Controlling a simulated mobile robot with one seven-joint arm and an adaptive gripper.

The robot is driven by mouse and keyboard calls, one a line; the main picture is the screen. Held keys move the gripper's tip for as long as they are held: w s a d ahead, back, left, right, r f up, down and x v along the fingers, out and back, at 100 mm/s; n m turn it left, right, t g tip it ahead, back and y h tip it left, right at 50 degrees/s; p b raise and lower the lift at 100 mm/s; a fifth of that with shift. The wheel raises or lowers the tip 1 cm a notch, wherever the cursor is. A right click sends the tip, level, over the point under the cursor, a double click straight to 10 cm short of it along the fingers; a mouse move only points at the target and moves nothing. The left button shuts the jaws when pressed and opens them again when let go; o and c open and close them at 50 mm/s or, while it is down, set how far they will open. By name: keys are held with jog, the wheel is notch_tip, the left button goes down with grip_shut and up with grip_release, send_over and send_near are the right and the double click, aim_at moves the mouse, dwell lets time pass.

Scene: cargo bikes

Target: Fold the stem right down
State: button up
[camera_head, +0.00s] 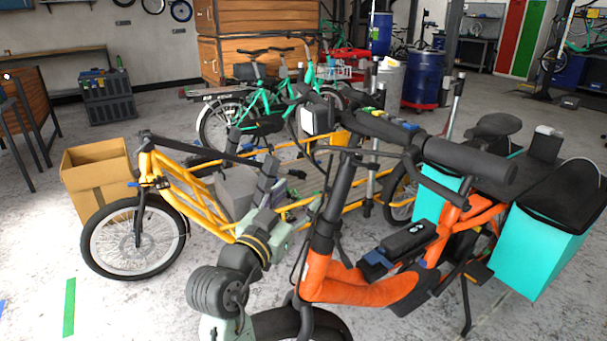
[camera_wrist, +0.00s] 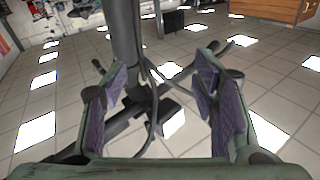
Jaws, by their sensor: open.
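The orange cargo bike (camera_head: 365,288) stands in the right foreground of the head view. Its black stem (camera_head: 335,200) rises nearly upright, leaning a little right, with the black handlebar (camera_head: 405,130) at the top. My gripper (camera_head: 272,190) is just left of the stem in the head view, its fingers partly hard to make out against the clutter. In the wrist view my gripper (camera_wrist: 160,100) is open, with purple pads. The dark stem (camera_wrist: 124,40) comes down from the top of that picture, between the fingers in line of sight. Contact cannot be told.
A yellow cargo bike (camera_head: 175,175) stands behind and left, with a cardboard box (camera_head: 95,170) beside it. A green bike (camera_head: 265,100) is farther back. Turquoise panniers (camera_head: 540,245) hang at the orange bike's rear.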

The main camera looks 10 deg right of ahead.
aim_at(336, 192)
jog(key=w+d, duration=0.2)
jog(key=d, duration=0.2)
jog(key=w+d+f+m+g+h+p, duration=0.1)
jog(key=w+d, duration=0.1)
jog(key=d, duration=0.1)
jog(key=w+d+f+g+p, duration=0.1)
jog(key=w+d, duration=0.1)
jog(key=d, duration=0.2)
jog(key=shift+w+d+f+m, duration=0.1)
jog(key=shift+d+m, duration=0.2)
jog(key=shift+c, duration=0.3)
grip_shut()
